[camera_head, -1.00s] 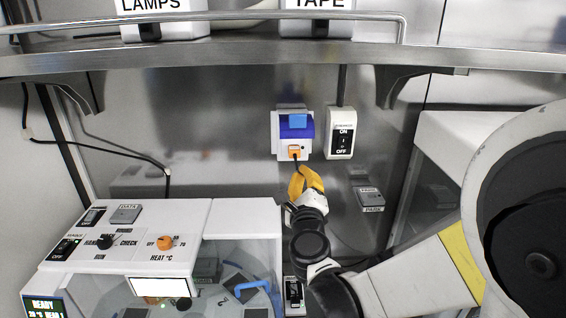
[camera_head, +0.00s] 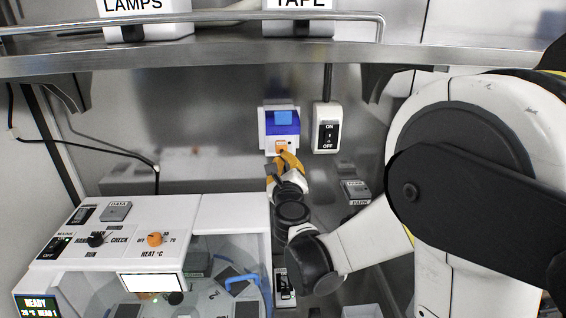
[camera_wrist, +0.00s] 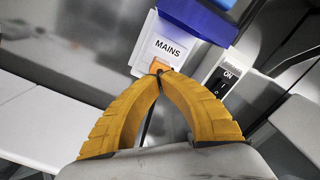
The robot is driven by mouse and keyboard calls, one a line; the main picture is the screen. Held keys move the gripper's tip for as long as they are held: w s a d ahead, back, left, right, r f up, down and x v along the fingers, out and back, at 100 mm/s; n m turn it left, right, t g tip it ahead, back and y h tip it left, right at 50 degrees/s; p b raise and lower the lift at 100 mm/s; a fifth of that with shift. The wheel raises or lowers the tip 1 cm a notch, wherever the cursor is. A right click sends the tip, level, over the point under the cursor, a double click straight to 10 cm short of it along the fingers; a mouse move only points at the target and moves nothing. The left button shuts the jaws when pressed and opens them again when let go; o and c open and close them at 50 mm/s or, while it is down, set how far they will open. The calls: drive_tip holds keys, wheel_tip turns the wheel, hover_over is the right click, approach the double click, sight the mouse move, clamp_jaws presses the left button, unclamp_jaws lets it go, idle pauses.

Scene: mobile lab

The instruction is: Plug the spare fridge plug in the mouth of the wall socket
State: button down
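The wall socket (camera_head: 279,128) is a white box with a blue raised lid on the back wall. It also shows in the wrist view, with a MAINS label (camera_wrist: 166,48). An orange plug (camera_head: 282,145) sits at the mouth in the socket's lower part; its depth there cannot be told. In the wrist view the plug (camera_wrist: 161,65) is partly hidden behind my fingertips. A black cable (camera_wrist: 148,124) runs down from it between my fingers. My gripper (camera_head: 286,157) has yellow fingers; its tips (camera_wrist: 158,75) meet right at the plug's cable end. Whether they grip it is unclear.
A white ON/OFF switch (camera_head: 327,128) is just right of the socket. A grey PARK block (camera_head: 356,190) is lower right. The metal shelf (camera_head: 190,62) overhangs above. A white machine with knobs (camera_head: 145,232) stands lower left.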

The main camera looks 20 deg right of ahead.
drive_tip(key=shift+w+d, duration=0.1)
drive_tip(key=shift+w, duration=0.5)
idle(0.4)
drive_tip(key=s+a, duration=0.2)
drive_tip(key=s, duration=1.2)
drive_tip(key=shift+s+a+b, duration=0.25)
drive_tip(key=shift+a+b, duration=0.05)
drive_tip(key=shift+a, duration=0.1)
drive_tip(key=shift+a, duration=0.1)
